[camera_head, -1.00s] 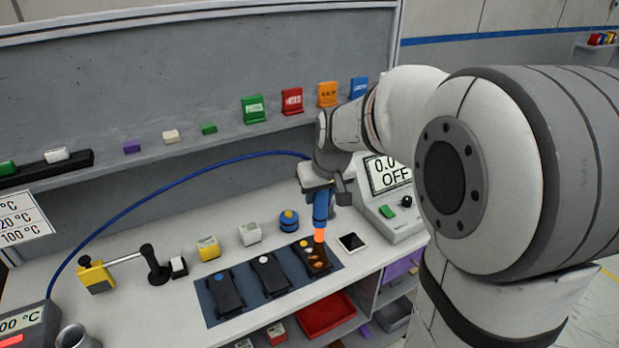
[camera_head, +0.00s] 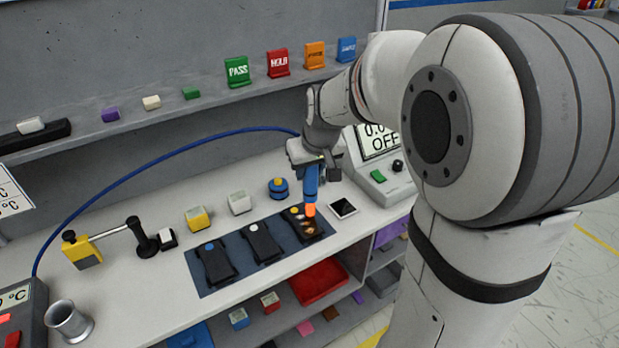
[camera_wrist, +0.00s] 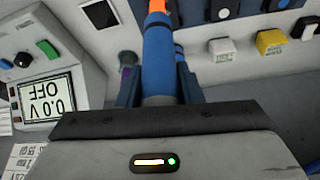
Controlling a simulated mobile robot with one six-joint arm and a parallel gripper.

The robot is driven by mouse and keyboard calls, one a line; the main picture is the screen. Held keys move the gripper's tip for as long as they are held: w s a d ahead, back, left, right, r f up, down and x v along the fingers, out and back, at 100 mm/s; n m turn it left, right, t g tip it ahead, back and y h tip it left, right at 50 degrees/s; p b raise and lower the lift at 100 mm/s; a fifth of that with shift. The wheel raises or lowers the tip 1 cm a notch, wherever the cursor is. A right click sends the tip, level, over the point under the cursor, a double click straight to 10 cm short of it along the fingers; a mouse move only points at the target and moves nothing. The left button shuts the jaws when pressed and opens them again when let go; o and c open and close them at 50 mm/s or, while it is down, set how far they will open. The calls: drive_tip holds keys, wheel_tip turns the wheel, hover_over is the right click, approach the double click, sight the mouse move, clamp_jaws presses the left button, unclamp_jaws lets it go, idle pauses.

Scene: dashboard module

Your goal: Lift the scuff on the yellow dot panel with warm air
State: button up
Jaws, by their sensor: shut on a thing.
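The yellow dot panel (camera_head: 318,234) is the right one of three dark panels on a blue mat. Its yellow dot is at its far end, and brownish-orange marks show on its top. My gripper (camera_head: 312,166) is shut on a blue hot-air tool (camera_head: 310,186). The tool points down with its glowing orange nozzle over the panel's far right part. I cannot tell the gap between nozzle and panel. In the wrist view the blue tool (camera_wrist: 158,55) sits between the fingers of my gripper (camera_wrist: 157,88), with the orange tip at the top edge.
The blue dot panel (camera_head: 216,266) and white dot panel (camera_head: 262,246) lie to the left on the mat (camera_head: 205,287). A black-and-white square (camera_head: 342,208) lies close on the right, beside a meter (camera_head: 378,180) reading OFF. A blue hose (camera_head: 160,158) arcs behind.

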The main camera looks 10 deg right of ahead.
drive_tip(key=shift+w, duration=0.2)
drive_tip(key=shift+w+a+r+p, duration=0.15)
drive_tip(key=shift+w+a, duration=0.15)
drive_tip(key=shift+w, duration=0.55)
drive_tip(key=shift+w+a+f+p, duration=0.1)
drive_tip(key=shift+w+a+p, duration=0.15)
drive_tip(key=shift+w, duration=0.65)
drive_tip(key=shift+w+a+r+p, duration=0.1)
drive_tip(key=shift+w+a, duration=0.2)
drive_tip(key=shift+w, duration=0.55)
wheel_tip(320, 180, up, 9)
drive_tip(key=p, duration=0.5)
drive_tip(key=shift+s, duration=0.15)
